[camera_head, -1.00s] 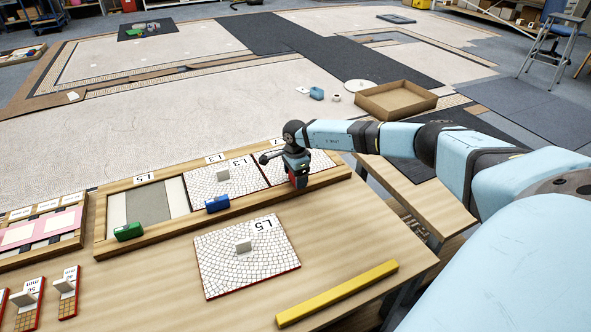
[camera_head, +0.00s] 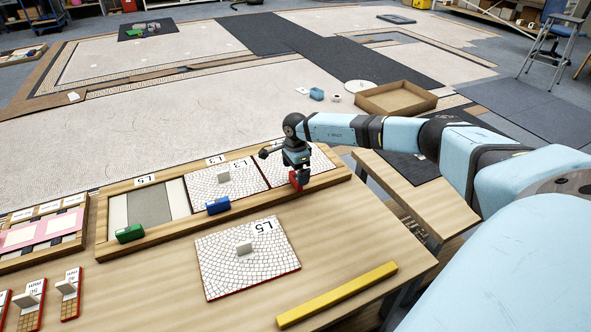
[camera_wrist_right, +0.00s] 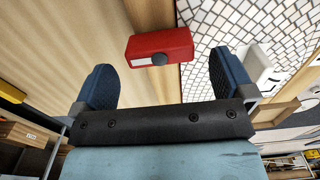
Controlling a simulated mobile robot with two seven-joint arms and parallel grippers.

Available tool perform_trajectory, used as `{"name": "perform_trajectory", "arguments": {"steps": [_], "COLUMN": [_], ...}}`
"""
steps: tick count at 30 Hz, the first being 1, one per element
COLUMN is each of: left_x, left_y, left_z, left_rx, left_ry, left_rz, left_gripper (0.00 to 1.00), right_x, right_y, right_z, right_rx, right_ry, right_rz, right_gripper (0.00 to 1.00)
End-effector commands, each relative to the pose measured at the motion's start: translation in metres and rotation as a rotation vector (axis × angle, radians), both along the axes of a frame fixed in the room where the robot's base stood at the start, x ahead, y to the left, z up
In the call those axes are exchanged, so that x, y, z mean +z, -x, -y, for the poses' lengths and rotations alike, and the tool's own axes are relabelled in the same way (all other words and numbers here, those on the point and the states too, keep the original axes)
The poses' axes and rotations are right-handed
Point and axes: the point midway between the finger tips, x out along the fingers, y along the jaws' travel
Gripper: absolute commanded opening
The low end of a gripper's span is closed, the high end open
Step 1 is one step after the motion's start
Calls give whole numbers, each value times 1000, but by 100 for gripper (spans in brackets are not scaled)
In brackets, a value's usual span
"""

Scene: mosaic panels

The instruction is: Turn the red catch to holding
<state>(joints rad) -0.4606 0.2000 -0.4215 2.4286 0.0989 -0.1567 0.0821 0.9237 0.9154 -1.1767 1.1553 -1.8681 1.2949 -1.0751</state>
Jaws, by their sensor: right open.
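The red catch (camera_head: 295,180) sits on the front wooden rim of the long tray, at the right-hand mosaic panel. In the right wrist view the red catch (camera_wrist_right: 160,46) lies crosswise to the rim, its right end at the panel's edge and seeming to overlap it. It has a white label and a dark round knob. My right gripper (camera_head: 297,164) is directly above it; in the right wrist view the gripper (camera_wrist_right: 160,80) has its fingers wide apart, empty, with the catch beyond the tips and between them. My left gripper is not in view.
A green catch (camera_head: 129,233) and a blue catch (camera_head: 217,205) lie along the same rim (camera_head: 165,232). A loose L5 panel (camera_head: 225,270) with a grip block lies on the table in front. A yellow bar (camera_head: 337,294) lies at the front right. Bare table surrounds them.

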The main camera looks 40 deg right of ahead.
Motion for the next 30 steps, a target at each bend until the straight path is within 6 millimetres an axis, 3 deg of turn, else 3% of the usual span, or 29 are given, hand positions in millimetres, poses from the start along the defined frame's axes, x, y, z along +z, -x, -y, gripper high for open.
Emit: {"name": "perform_trajectory", "arguments": {"steps": [3,12,18,30], "left_x": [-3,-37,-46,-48], "left_y": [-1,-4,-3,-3], "left_z": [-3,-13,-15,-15], "left_rx": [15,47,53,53], "left_ry": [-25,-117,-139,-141], "left_rz": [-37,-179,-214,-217], "left_gripper": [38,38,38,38], "right_x": [34,92,106,107], "right_y": [-1,0,0,0], "right_z": [0,0,-1,0], "right_rx": [0,1,0,0], "right_ry": [0,0,-1,0], "right_rz": [3,1,0,0], "right_gripper": [100,100,100,100]}}
